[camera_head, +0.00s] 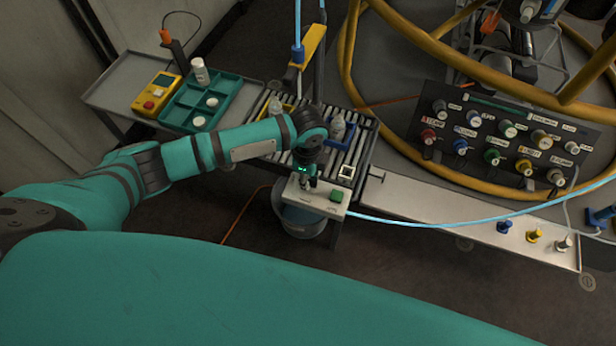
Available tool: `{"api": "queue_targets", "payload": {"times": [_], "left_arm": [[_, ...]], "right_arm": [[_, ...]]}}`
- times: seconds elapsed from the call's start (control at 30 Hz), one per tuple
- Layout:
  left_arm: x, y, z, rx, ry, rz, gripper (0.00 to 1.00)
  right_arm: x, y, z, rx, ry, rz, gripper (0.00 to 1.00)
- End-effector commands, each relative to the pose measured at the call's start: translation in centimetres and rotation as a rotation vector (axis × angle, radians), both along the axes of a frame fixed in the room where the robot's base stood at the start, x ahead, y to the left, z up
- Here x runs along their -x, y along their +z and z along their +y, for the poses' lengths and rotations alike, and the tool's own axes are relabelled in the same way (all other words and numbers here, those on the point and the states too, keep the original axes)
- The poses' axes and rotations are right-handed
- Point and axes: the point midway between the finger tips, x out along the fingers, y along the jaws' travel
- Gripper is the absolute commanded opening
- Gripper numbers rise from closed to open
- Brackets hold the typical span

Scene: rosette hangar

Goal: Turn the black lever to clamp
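My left gripper (307,181) points down over a pale panel (326,203) at the near end of the roller conveyor. The arm comes in from the left. The fingers are small, dark and partly covered by the wrist, so I cannot tell whether they are open or shut. I cannot make out the black lever for certain; the wrist and gripper cover part of the panel. A green button (337,195) is on the panel, just right of the gripper. A small dark T-shaped handle (377,175) sticks out to the right of the conveyor, apart from the gripper. My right gripper is not in view.
A teal tray (232,91) and a yellow box (157,92) stand on the side table. A bucket (300,222) sits under the panel. A blue hose (430,224) and yellow rails lie to the right.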

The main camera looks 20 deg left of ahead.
Motion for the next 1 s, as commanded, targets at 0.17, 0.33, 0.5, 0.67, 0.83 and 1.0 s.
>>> {"api": "queue_targets", "payload": {"times": [0.17, 0.33, 0.5, 0.67, 0.83, 1.0], "left_arm": [[0.0, 0.0, 0.0, 0.0, 0.0, 0.001, 0.0], [0.0, 0.1, 0.0, 0.0, 0.008, 0.001, 0.0], [0.1, 0.4, -0.1, 0.001, 0.055, 0.003, 0.0], [0.3, 0.6, -0.1, 0.001, 0.147, 0.004, 0.0], [0.5, 0.7, -0.2, 0.001, 0.29, 0.006, 0.0], [0.6, 0.7, -0.3, 0.002, 0.453, 0.006, 0.0]], "right_arm": [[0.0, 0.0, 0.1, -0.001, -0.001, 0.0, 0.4], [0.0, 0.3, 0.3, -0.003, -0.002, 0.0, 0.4], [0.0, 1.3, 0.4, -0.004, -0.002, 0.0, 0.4], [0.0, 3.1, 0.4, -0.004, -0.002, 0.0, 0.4], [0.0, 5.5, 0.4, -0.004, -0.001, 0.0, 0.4], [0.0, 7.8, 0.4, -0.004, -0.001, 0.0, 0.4]]}}
